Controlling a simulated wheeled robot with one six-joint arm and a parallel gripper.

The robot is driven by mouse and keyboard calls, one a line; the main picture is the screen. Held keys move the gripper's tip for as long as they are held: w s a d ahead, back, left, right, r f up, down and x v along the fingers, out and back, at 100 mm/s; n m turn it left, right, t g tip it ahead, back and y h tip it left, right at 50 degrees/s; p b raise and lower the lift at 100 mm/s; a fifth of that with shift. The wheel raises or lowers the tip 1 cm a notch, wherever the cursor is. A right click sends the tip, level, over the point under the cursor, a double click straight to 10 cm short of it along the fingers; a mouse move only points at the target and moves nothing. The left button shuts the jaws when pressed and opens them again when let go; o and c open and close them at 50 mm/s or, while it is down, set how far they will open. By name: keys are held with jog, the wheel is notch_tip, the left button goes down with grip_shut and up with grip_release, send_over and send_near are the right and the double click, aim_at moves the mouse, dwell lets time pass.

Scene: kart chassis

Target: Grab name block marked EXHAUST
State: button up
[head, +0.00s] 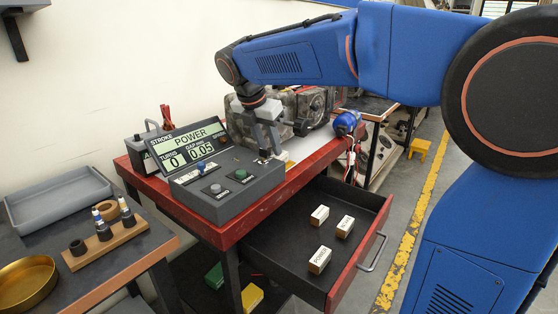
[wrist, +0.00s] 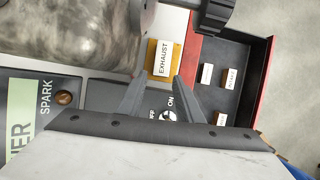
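I see no contact. In the head view my gripper (head: 268,150) points down at the console's back right corner, and it mostly hides the block there.
The console (head: 225,190) has a POWER display (head: 188,140) and knobs. An engine (head: 305,105) stands close behind my gripper. The open drawer (head: 290,245) holds three labelled blocks, one marked POWER (head: 319,259). A wooden rack (head: 105,245) stands at left.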

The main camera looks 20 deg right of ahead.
jog(key=x, duration=0.4)
jog(key=shift+d, duration=0.1)
jog(key=shift+s, duration=0.1)
jog(key=c, duration=0.8)
